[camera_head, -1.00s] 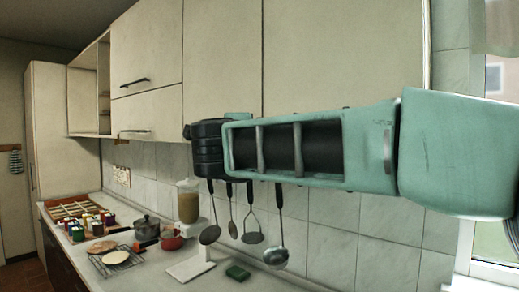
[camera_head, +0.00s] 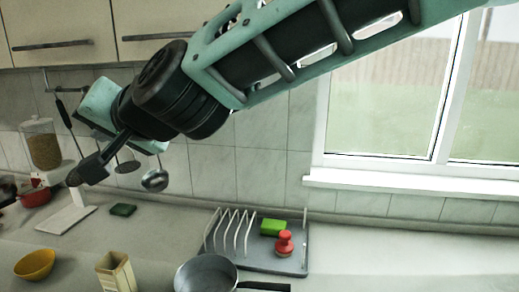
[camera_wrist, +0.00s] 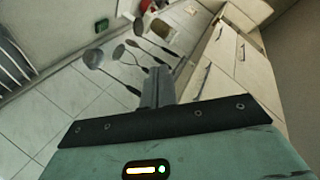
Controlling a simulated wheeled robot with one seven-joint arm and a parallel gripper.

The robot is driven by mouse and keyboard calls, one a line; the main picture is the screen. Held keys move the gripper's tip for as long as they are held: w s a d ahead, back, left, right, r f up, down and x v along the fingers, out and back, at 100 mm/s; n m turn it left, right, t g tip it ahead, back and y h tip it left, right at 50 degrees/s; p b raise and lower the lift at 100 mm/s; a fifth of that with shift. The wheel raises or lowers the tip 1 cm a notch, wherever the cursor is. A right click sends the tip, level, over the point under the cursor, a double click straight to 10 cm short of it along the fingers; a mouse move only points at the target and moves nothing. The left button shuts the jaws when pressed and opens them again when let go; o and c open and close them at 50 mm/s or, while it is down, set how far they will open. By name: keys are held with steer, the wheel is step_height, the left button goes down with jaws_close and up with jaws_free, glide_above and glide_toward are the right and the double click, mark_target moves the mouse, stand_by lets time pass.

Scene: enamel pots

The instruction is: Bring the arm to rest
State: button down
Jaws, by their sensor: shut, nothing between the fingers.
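My gripper (camera_head: 76,177) is at the left in the head view, on the end of my teal and black arm. Its dark fingers point down and left, above the counter and in front of the hanging utensils. The fingers are together with nothing between them. In the wrist view my gripper (camera_wrist: 158,72) also shows shut and empty, with utensils and wall tiles beyond it. How far the fingers are from the wall I cannot tell.
A ladle (camera_head: 155,180) hangs near the wrist. Cabinets (camera_head: 60,35) are above left and a window (camera_head: 385,110) is at right. A dish rack (camera_head: 250,245), a grey pan (camera_head: 206,274) and a yellow bowl (camera_head: 35,264) stand on the counter. The right counter is clear.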

steer(key=s+d+f+n+g+h, duration=0.1)
steer(key=s+d+f, duration=0.5)
steer(key=d, duration=0.6)
steer(key=s+d+f+n+g+h+b, duration=0.1)
steer(key=s+d+f+h, duration=0.4)
steer(key=d+f, duration=0.5)
steer(key=s+d+f+n+g+h+b, duration=0.1)
steer(key=s+d+f+n+g+h, duration=0.2)
steer(key=d, duration=1.3)
steer(key=s+f+g+h, duration=0.2)
steer(key=s+f, duration=0.1)
steer(key=f, duration=0.2)
steer(key=shift+s+f, duration=0.35)
steer(key=shift+f, duration=0.05)
